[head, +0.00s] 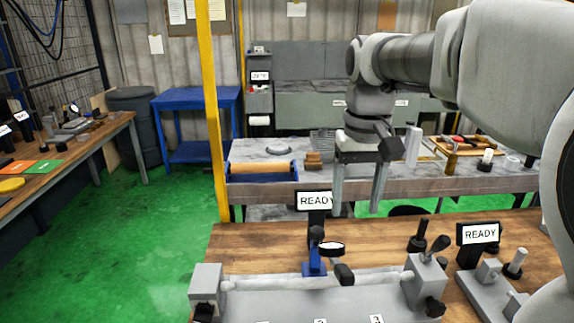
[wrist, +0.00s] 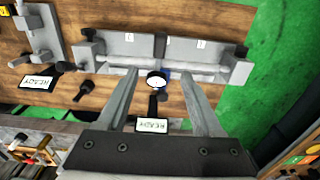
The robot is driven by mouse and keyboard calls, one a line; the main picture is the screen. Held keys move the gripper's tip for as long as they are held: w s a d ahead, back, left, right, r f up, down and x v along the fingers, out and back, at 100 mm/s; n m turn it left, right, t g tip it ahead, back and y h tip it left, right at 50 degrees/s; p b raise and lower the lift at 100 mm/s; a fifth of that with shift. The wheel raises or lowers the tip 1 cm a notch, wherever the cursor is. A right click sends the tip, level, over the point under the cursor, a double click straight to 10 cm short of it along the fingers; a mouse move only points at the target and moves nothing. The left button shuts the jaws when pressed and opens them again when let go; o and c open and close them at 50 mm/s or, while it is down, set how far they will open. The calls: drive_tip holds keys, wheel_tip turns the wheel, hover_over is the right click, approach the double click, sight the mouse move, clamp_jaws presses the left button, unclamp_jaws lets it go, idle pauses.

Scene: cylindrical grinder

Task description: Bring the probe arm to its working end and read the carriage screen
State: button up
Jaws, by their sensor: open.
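A blue carriage (head: 313,265) stands at the rail of a long grey fixture (head: 290,283) on the wooden bench. It bears a round dial (head: 331,249) and a black-knobbed arm (head: 344,273), which looks like the probe arm. The dial also shows in the wrist view (wrist: 156,80). The carriage screen (head: 314,201) behind it reads READY and appears upside down in the wrist view (wrist: 151,125). My gripper (head: 358,210) is open and empty, pointing down, above and beyond the carriage. In the wrist view, its fingers (wrist: 162,78) frame the dial, with no contact visible.
A second fixture (head: 490,280) with its own READY screen (head: 479,234) stands to the right. Black knobs and a lever (head: 437,245) rise near the long fixture's right end. A grey table (head: 400,187) with tools stands behind; a yellow post (head: 209,110) is at left.

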sight(344, 269)
drive_tip(key=f, duration=0.6)
drive_tip(key=f+b, duration=0.1)
drive_tip(key=f, duration=1)
drive_tip(key=shift+w+f+b, duration=0.35)
drive_tip(key=shift+w+b, duration=0.05)
clamp_jaws()
idle(0.7)
